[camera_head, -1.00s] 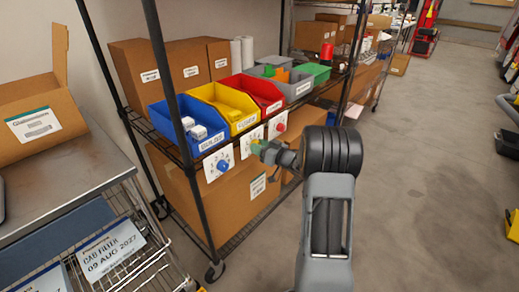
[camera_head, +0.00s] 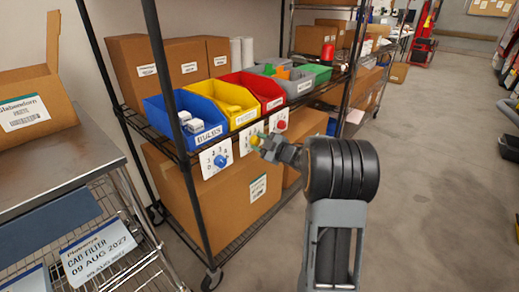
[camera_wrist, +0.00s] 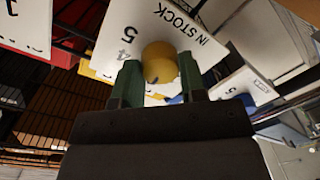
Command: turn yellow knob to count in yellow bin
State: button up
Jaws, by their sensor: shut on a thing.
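The yellow knob (camera_head: 254,140) sits on a white dial card (camera_head: 248,146) on the shelf's front edge, below the yellow bin (camera_head: 243,120). My gripper (camera_head: 263,143) is at the knob. In the wrist view its green-sided fingers (camera_wrist: 158,82) are shut on the yellow knob (camera_wrist: 159,61), one on each side. The card there (camera_wrist: 190,28) appears turned over, reading "IN STOCK" with digits 4 and 5 visible. The other digits and the knob's pointer are hidden. In the head view the yellow bin holds something small near its front; I cannot count it.
A blue bin (camera_head: 168,130) with white boxes has a blue knob (camera_head: 222,160) below it. A red bin (camera_head: 270,107) has a red knob (camera_head: 281,124) below it. A shelf post (camera_head: 170,80) stands in front at left. The floor (camera_head: 430,190) at right is clear.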

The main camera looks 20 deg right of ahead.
jog(key=n+b, duration=0.3)
jog(key=n, duration=0.1)
jog(key=n+b, duration=0.2)
jog(key=shift+a+f+h+b, duration=0.1)
jog(key=shift+f+h+b, duration=0.2)
jog(key=shift+b, duration=0.05)
jog(key=n+b, duration=0.3)
jog(key=shift+r+n, duration=0.15)
jog(key=shift+n, duration=0.25)
jog(key=shift+n+b, duration=0.3)
jog(key=shift+b, duration=0.1)
jog(key=o, duration=0.9)
jog(key=shift+r, duration=0.1)
jog(key=shift+f+p+v, duration=0.1)
jog(key=shift+p+v, duration=0.9)
jog(key=shift+v, duration=2.45)
jog(key=shift+f+p+v, duration=0.15)
jog(key=shift+p+v, duration=0.85)
jog(key=shift+v, duration=2.5)
